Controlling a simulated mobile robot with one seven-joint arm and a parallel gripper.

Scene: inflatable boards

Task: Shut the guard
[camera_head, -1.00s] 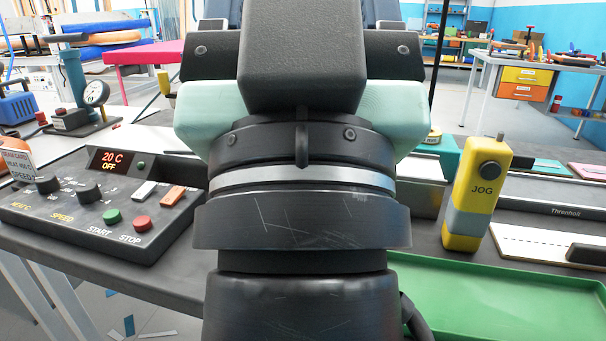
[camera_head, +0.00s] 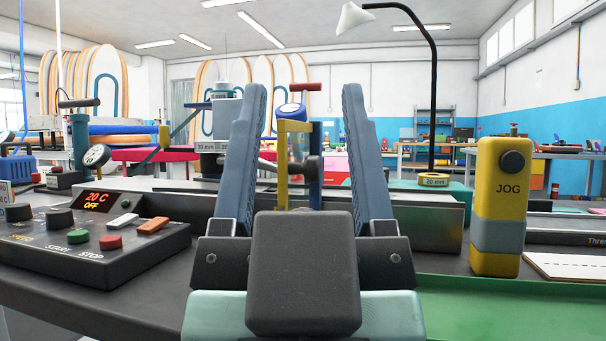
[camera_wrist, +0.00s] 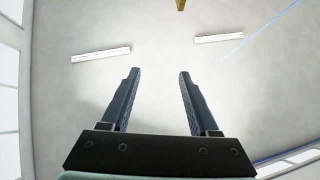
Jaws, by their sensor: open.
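My gripper (camera_head: 304,92) stands upright in the middle of the head view, its two blue-grey fingers apart and nothing between them. It is also open and empty in the wrist view (camera_wrist: 158,74), against the ceiling. Behind the fingers, farther back, is a yellow upright frame (camera_head: 283,165) with a dark rod and a red-handled part beside it. It may be the guard, but I cannot tell for sure. The fingers and wrist hide much of the machine around it. A small yellow-brown end (camera_wrist: 181,4) shows at the top of the wrist view; I cannot tell what it belongs to.
A control box (camera_head: 85,245) with knobs and buttons stands at left, its display reading 20 C OFF. A yellow JOG pendant (camera_head: 498,215) stands upright at right, near a green tray (camera_head: 480,300). A black curved lamp (camera_head: 433,110) rises behind. Free air surrounds the fingers.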

